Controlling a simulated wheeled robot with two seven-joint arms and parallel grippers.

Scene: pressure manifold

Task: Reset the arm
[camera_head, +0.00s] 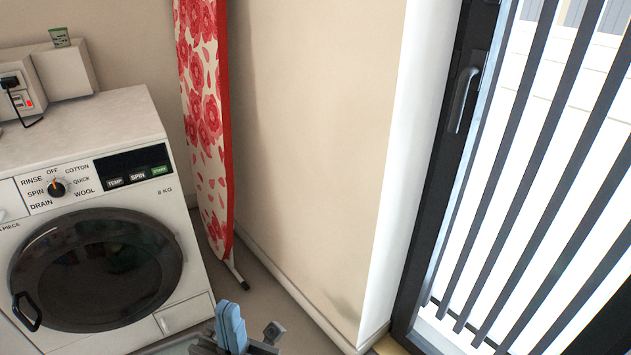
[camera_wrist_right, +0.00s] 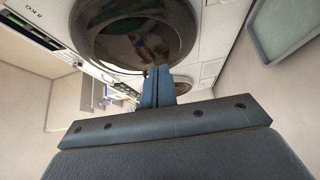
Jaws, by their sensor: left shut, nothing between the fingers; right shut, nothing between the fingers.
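The gap to the door cannot be told.
The white washing machine (camera_head: 135,134) stands at left, its door closed. An ironing board (camera_head: 205,110) with red flowers leans on the wall beside it. A glazed door (camera_head: 462,100) with dark bars is at right. A grey tray-like thing (camera_wrist_right: 260,40) shows in the wrist view.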

